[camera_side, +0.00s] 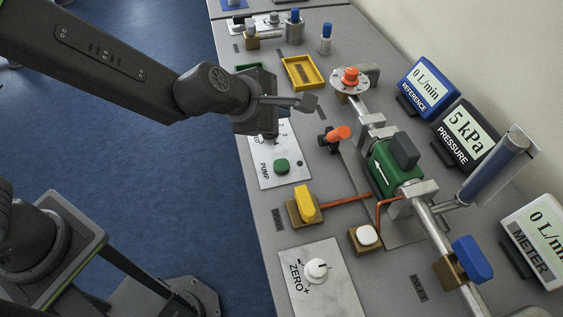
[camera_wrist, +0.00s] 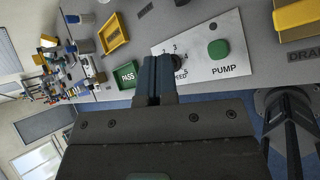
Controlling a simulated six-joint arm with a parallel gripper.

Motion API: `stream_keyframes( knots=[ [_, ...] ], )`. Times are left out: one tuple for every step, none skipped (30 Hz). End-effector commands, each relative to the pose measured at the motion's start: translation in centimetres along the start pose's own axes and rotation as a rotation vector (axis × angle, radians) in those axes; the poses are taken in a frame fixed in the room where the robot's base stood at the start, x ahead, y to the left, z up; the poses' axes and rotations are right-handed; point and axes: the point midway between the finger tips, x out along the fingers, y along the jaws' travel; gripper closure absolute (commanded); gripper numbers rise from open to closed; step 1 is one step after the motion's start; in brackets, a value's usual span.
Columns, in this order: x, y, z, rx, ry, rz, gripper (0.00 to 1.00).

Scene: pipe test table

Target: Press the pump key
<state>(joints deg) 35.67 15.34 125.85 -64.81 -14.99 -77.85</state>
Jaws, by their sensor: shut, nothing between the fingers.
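The pump key is a green rounded button (camera_side: 282,166) on a white plate marked PUMP (camera_side: 272,182), at the table's left edge in the side view. In the wrist view the green key (camera_wrist: 218,49) lies right of my gripper (camera_wrist: 155,62). My gripper (camera_side: 308,103) is shut and empty. In the side view it hangs above the table, up the picture from the key and clear of it. In the wrist view its fingers overlap the left part of the plate, near the dark speed knob (camera_wrist: 178,62). Part of the speed scale is hidden.
An orange-handled valve (camera_side: 338,134) stands right of the plate, and a yellow drain handle (camera_side: 305,204) below it. A yellow tray (camera_side: 303,72) and a green PASS tray (camera_wrist: 124,76) lie beyond. The pressure display (camera_side: 466,135) reads 5 kPa; the reference display (camera_side: 428,88) reads 0 L/min.

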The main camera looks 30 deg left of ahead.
Motion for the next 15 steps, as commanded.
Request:
stream_keyframes(
  knots=[
    [1.0,-0.9,-0.1,-0.054,0.026,0.008,1.00],
    [1.4,-1.2,-0.2,-0.085,0.038,0.016,1.00],
    [1.8,-1.5,-0.3,-0.120,0.052,0.026,1.00],
    [2.1,-1.7,-0.4,-0.142,0.061,0.032,1.00],
    [2.3,-1.9,-0.5,-0.160,0.068,0.038,1.00],
    [2.5,-2.0,-0.6,-0.178,0.075,0.044,1.00],
    [2.6,-2.1,-0.7,-0.187,0.080,0.047,1.00],
    [2.7,-2.1,-0.7,-0.194,0.083,0.050,1.00],
    [2.8,-2.2,-0.8,-0.201,0.085,0.051,1.00],
    [2.8,-2.2,-0.8,-0.203,0.086,0.052,1.00],
    [2.8,-2.2,-0.8,-0.204,0.086,0.052,1.00],
    [2.8,-2.2,-0.8,-0.204,0.086,0.052,1.00],
    [2.8,-2.2,-0.8,-0.204,0.086,0.052,1.00],
    [2.7,-2.2,-0.8,-0.203,0.085,0.052,1.00],
    [2.7,-2.1,-0.8,-0.202,0.085,0.052,1.00]
  ],
)
